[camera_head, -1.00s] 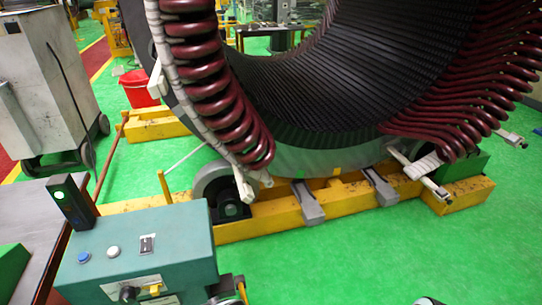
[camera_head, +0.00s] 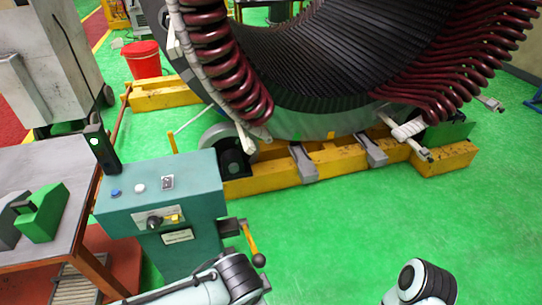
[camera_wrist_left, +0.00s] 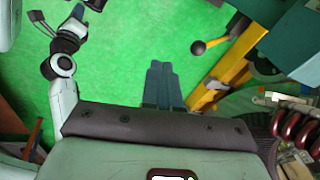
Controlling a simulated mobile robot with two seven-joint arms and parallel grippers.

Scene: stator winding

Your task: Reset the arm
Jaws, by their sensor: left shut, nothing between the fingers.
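My left gripper (camera_wrist_left: 164,88) shows in the left wrist view, its two dark fingers together with nothing between them, over green floor. In the head view, part of my left arm (camera_head: 215,286) enters at the bottom, in front of the control box, and part of my right arm (camera_head: 420,284) shows at bottom right; neither gripper is seen there. In the left wrist view another arm of mine (camera_wrist_left: 62,66) stands at upper left, with a dark end (camera_wrist_left: 72,30) whose jaws I cannot make out.
The teal control box (camera_head: 165,200) with a yellow lever (camera_head: 251,242) stands close beyond my left arm. The large stator (camera_head: 315,122) with dark red coils rests on a yellow frame (camera_head: 265,178). A table (camera_head: 55,165) is at left. Green floor is clear at right.

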